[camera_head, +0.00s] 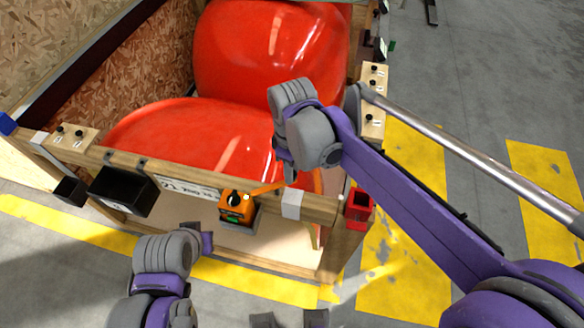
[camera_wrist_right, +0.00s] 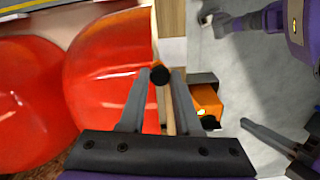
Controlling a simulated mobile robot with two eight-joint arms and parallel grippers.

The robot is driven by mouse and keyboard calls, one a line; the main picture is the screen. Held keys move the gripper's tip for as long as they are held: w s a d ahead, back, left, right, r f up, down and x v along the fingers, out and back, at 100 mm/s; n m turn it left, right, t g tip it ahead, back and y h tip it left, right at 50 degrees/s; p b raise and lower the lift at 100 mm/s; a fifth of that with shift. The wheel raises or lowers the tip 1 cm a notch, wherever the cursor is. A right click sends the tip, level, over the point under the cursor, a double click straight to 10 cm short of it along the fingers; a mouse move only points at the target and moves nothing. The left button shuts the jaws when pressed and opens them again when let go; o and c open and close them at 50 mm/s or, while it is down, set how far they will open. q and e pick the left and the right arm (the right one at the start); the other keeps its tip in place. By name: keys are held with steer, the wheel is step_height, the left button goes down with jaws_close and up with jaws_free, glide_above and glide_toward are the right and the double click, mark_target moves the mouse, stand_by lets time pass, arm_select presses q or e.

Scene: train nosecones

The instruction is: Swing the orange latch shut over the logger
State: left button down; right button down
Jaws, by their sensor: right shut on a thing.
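The orange logger (camera_head: 236,206) sits in a grey holder on the front wooden rail of the crate. A thin orange latch (camera_head: 264,189) sticks out from its top toward the right, so the logger's face is uncovered. My right gripper (camera_head: 290,180) is at the latch's outer end, its fingertips mostly hidden in the head view. In the right wrist view its fingers are closed around a dark round knob (camera_wrist_right: 159,76), apparently the latch's end, with the logger (camera_wrist_right: 207,101) just to the right. My left gripper (camera_head: 206,238) is below and left of the logger, apart from it; its jaws are unclear.
Large red nosecones (camera_head: 270,50) fill the crate behind the rail. A black box (camera_head: 122,191) and a white label (camera_head: 183,187) are left of the logger. A red bin (camera_head: 358,208) hangs at the right corner. Open floor lies in front.

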steer(key=c, duration=0.6)
jaws_free()
step_height(320, 180, up, 11)
steer(key=shift+p, duration=0.35)
steer(key=shift+f, duration=0.15)
